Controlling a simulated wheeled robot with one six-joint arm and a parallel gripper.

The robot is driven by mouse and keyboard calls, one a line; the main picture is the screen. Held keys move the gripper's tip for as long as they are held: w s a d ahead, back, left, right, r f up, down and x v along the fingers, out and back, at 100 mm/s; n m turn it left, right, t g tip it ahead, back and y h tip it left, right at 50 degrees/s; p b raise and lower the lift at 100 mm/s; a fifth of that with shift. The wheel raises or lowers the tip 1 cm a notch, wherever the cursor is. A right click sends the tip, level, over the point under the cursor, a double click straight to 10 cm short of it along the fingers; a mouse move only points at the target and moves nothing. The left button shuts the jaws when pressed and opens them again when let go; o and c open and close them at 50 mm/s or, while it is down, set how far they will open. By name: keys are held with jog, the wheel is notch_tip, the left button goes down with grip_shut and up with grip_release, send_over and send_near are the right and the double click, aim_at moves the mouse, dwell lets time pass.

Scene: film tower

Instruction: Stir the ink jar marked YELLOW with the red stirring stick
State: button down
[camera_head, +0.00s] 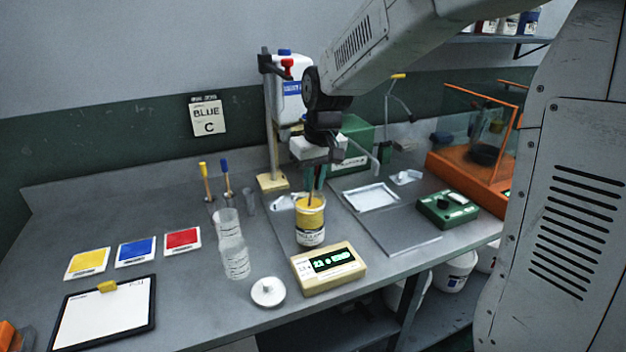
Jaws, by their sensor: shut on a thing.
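The ink jar (310,218) has a yellow band and a white label whose print is too small to read. It stands upright on the bench, just behind a cream box with a green digital display (330,266). My gripper (315,182) is directly above the jar, pointing down, with its fingers close to the rim. It is shut on the red stirring stick (311,199), whose lower end goes down into the jar mouth. The fingers hide the upper part of the stick, and the jar hides its tip.
Yellow-topped (203,168) and blue-topped (225,167) sticks stand upright at left. A clamp stand (270,130) rises behind. A white tray (370,197) and green device (447,208) are at right.

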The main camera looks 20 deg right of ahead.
notch_tip(320, 180, up, 9)
jog(key=s, duration=0.1)
jog(key=shift+d, duration=0.4)
dwell(0.4)
jog(key=shift+r, duration=0.2)
dwell(0.7)
